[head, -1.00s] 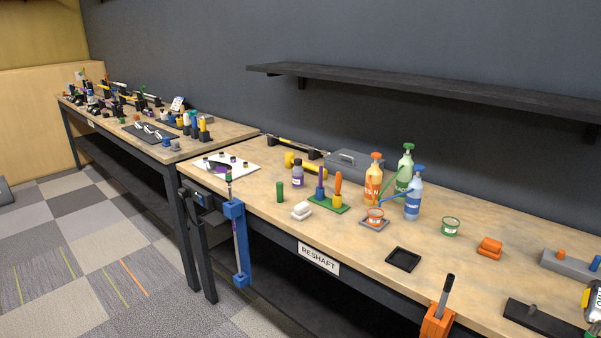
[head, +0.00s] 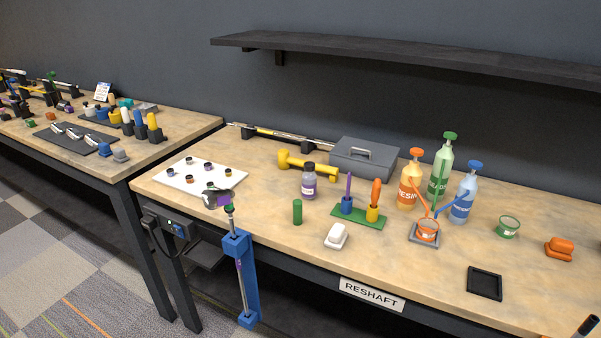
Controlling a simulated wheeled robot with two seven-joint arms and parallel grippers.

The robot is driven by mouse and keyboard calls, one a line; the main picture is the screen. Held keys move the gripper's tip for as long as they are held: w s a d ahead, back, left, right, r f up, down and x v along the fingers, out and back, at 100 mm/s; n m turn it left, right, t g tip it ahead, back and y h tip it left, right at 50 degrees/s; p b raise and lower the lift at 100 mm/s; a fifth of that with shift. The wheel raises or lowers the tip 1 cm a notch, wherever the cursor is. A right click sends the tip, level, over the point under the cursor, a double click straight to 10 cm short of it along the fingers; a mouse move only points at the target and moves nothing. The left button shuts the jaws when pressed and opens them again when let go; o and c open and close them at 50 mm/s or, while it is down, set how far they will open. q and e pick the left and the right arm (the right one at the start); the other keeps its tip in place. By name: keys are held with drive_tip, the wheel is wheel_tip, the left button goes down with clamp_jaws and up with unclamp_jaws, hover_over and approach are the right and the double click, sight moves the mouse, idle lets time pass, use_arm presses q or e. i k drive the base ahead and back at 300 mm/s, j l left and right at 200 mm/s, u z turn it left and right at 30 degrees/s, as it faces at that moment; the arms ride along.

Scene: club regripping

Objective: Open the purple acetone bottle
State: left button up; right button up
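The cap appears to be on the bottle.
A yellow hammer-like tool (head: 305,166) lies behind the bottle and a grey toolbox (head: 364,160) stands behind right. A green cylinder (head: 297,212) and a green tray (head: 358,216) stand in front. Pump bottles (head: 410,185) are to the right. A blue clamp (head: 241,275) holds a shaft at the front edge.

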sight(309, 183)
drive_tip(key=i+j+z, duration=0.1)
drive_tip(key=j, duration=0.2)
drive_tip(key=i+j, duration=0.15)
drive_tip(key=j, duration=0.15)
drive_tip(key=i+j+z, duration=0.15)
drive_tip(key=j, duration=0.15)
drive_tip(key=i+j, duration=0.1)
drive_tip(key=j, duration=0.2)
drive_tip(key=z, duration=0.05)
